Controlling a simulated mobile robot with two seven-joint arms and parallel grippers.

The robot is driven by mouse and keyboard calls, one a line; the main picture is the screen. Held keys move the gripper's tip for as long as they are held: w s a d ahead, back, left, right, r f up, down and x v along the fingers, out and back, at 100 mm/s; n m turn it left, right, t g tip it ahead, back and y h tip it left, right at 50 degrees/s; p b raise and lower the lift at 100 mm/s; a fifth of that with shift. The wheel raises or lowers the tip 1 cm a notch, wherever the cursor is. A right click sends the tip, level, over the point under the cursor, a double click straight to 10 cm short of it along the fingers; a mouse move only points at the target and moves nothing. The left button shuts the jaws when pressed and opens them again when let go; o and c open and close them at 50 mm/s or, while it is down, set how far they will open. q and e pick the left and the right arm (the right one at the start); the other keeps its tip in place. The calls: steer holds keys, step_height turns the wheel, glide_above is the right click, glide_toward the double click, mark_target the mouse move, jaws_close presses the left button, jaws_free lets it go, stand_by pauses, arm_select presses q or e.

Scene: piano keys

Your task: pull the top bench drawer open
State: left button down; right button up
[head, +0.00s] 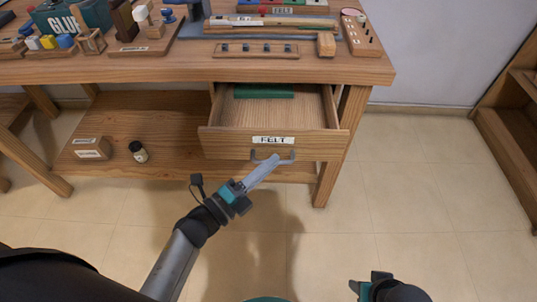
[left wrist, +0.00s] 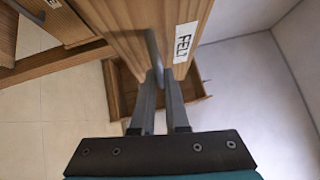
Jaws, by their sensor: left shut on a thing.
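The top bench drawer (head: 228,142), labelled FELT, stands pulled out from under the bench top, with its inside showing. A green block (head: 263,91) lies at the back of it. My left gripper (head: 271,162) is shut on the grey bar handle (head: 288,157) on the drawer front. In the left wrist view, the fingers (left wrist: 162,85) close around the handle (left wrist: 152,45) beside the FELT label (left wrist: 184,42). My right gripper (head: 370,286) is at the bottom right of the head view, away from the bench; its fingers are not clear.
The wooden bench (head: 130,70) carries trays, blocks and a teal GLUE box (head: 72,18). A lower shelf (head: 110,130) holds a labelled block (head: 92,148) and a small dark bottle (head: 138,151). A wooden shelf unit (head: 510,150) stands at the right. The tiled floor (head: 420,200) between is clear.

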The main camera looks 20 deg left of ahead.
steer(key=shift+f, duration=0.1)
arm_select(q)
steer(key=c, duration=0.9)
jaws_free()
steer(key=shift+s, duration=0.1)
steer(key=p+v, duration=0.2)
steer(key=v, duration=1.3)
steer(key=shift+a, duration=0.15)
arm_select(e)
steer(key=shift+g, duration=0.3)
steer(key=f, duration=0.1)
steer(key=s+f, duration=0.1)
steer(key=f, duration=0.1)
steer(key=shift+s+d+f, duration=0.1)
steer(key=shift+s+f, duration=0.25)
steer(key=shift+f, duration=0.05)
